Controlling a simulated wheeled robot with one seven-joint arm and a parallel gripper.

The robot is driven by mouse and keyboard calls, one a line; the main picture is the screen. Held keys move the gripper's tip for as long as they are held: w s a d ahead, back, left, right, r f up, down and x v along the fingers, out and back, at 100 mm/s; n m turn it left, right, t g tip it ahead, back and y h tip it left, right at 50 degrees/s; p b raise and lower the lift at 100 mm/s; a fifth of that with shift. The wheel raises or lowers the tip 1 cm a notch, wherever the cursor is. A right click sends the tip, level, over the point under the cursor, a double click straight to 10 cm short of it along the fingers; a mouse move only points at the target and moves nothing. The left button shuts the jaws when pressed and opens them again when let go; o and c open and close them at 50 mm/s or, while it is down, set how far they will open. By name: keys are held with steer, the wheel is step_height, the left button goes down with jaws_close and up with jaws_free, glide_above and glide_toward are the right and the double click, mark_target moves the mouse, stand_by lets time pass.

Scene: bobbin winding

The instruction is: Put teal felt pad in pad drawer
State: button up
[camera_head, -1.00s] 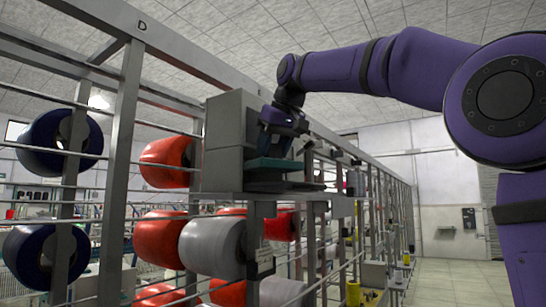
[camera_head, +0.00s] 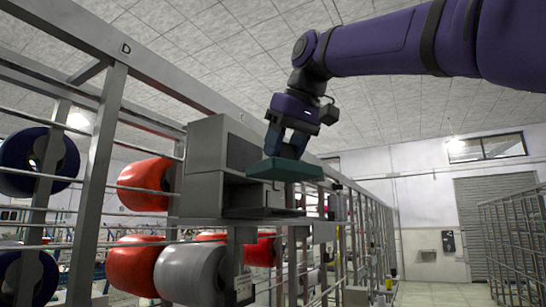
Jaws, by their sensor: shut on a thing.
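The teal felt pad (camera_head: 284,170) is a flat, dark teal slab held in my gripper (camera_head: 287,152), whose fingers are shut on it from above. The pad hangs roughly level, to the right of and in front of a grey metal box (camera_head: 207,160) on a shelf. The box has a dark upper panel and a low, dark open bay (camera_head: 250,198) below it. This bay looks like the pad drawer, but I cannot tell for sure. The pad is apart from the bay, higher than it. The fingertips are partly hidden against the pad.
A grey rack with rails and upright posts (camera_head: 97,180) stands at left, holding red bobbins (camera_head: 145,183), a silver bobbin (camera_head: 190,274) and a dark blue bobbin (camera_head: 38,163). The rack runs on behind the box. Open aisle floor (camera_head: 425,293) lies at right.

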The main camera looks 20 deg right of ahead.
steer(key=shift+s, duration=0.3)
steer(key=shift+d+n, duration=0.15)
steer(key=shift+n, duration=0.25)
steer(key=n+y, duration=0.1)
steer(key=w+d+n+g+y, duration=0.1)
steer(key=n, duration=0.1)
steer(key=shift+d+f+n, duration=0.1)
steer(key=shift+f+n, duration=0.2)
steer(key=shift+f, duration=0.1)
steer(key=w, duration=0.5)
steer(key=w+f, duration=0.1)
steer(key=w, duration=0.9)
steer(key=shift+w+d+f, duration=0.2)
steer(key=shift+w+d, duration=0.05)
steer(key=shift+w, duration=0.05)
steer(key=shift+w+f, duration=0.15)
steer(key=shift+w, duration=0.05)
steer(key=shift+f, duration=1.65)
steer(key=shift+f, duration=0.1)
steer(key=o, duration=1)
